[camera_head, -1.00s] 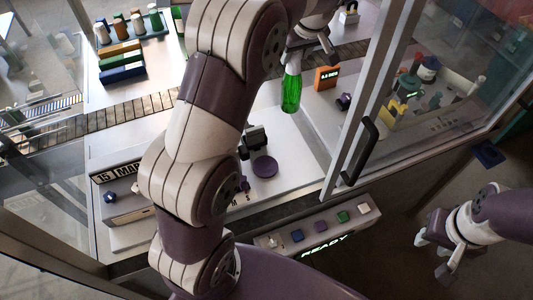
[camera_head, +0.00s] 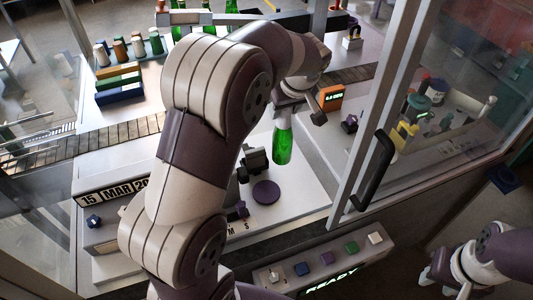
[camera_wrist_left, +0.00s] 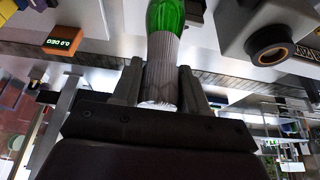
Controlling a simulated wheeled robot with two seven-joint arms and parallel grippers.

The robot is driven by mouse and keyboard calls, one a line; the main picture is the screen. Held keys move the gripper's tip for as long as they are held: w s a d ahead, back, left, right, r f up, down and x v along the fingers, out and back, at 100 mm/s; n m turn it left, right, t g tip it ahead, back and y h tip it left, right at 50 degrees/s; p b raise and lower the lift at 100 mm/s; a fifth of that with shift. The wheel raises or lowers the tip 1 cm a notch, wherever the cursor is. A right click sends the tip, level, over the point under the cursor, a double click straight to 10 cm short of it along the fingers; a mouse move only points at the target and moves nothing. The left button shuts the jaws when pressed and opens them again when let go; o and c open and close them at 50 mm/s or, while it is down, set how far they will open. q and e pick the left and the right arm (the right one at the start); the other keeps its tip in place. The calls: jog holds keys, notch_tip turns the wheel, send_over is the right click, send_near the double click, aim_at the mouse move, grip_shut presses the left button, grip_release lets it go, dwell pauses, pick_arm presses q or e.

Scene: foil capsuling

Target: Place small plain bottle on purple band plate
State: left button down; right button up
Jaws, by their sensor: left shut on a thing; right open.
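My left gripper (camera_head: 287,108) is shut on the neck of a small green bottle (camera_head: 282,147), which hangs upright below it. In the left wrist view the bottle's pale ribbed neck (camera_wrist_left: 161,70) sits between the two fingers of my left gripper (camera_wrist_left: 160,85). A round purple plate (camera_head: 266,192) lies on the light work surface, below and slightly left of the bottle in the head view. The bottle is apart from the plate. My right gripper (camera_head: 436,278) is open and empty at the lower right, outside the glass enclosure.
A dark clamp-like fixture (camera_head: 254,160) stands just behind the plate. An orange display box (camera_head: 330,97) and a purple knob (camera_head: 349,124) are to the right. A glass door with a black handle (camera_head: 374,172) borders the right side. A button panel (camera_head: 325,262) runs along the front.

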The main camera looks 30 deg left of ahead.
pick_arm(q)
jog(key=s+a+f+p, duration=0.1)
jog(key=s+f+p, duration=0.1)
jog(key=s+f, duration=0.4)
notch_tip(320, 180, down, 2)
jog(key=shift+s+a+f, duration=0.1)
jog(key=shift+s+a, duration=0.05)
jog(key=shift+s, duration=0.15)
jog(key=shift+s+f, duration=0.1)
jog(key=c, duration=0.6)
grip_release()
